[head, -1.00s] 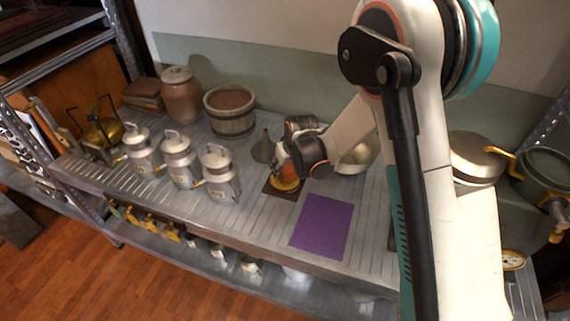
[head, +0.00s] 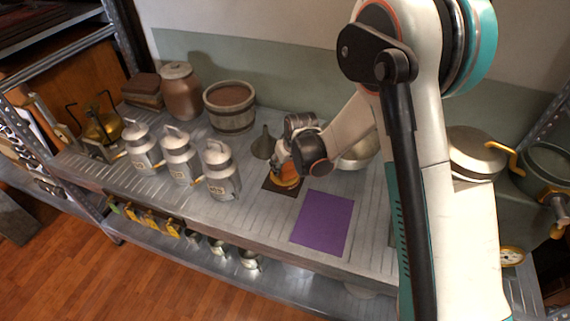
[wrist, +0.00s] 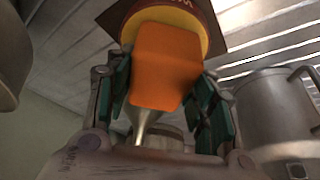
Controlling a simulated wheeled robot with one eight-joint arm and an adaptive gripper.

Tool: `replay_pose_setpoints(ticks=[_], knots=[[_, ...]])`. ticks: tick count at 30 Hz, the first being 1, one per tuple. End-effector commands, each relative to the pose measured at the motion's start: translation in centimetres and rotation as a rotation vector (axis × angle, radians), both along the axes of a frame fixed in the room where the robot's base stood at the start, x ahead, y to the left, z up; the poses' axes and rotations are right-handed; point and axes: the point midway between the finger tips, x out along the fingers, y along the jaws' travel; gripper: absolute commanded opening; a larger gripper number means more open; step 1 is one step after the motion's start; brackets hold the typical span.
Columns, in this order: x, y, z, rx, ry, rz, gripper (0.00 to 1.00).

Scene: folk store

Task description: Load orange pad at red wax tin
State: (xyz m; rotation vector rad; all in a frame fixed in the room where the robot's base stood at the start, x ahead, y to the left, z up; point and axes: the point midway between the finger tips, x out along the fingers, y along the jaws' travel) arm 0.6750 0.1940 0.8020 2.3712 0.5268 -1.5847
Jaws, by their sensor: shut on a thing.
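The orange pad (wrist: 167,66) is a block with rounded corners. In the wrist view it sits between the teal-lined fingers of my gripper (wrist: 163,85), which is shut on it. Beyond the pad is a round, yellow-rimmed thing (wrist: 188,20), which I take to be the wax tin; the pad covers much of it and I see no clear red wax. A dark brown square mat (wrist: 229,24) lies behind it. In the head view my gripper (head: 284,160) is low over the yellow-orange round thing (head: 286,180) on the mat (head: 272,189). Whether pad and tin touch I cannot tell.
A grey funnel (head: 263,147) stands close left of my gripper. Several milk cans (head: 219,178) and a wooden tub (head: 231,121) stand farther left. A flat purple mat (head: 323,222) lies clear in front. A pale bowl (head: 358,156) is behind my arm.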

Motion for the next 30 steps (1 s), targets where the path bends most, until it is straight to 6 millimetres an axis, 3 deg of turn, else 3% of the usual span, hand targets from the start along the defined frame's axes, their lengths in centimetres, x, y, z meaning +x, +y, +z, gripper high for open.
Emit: replay_pose_setpoints(ticks=[30], knots=[[0.00, 0.00, -0.84, 0.000, 0.000, 0.000, 0.27]])
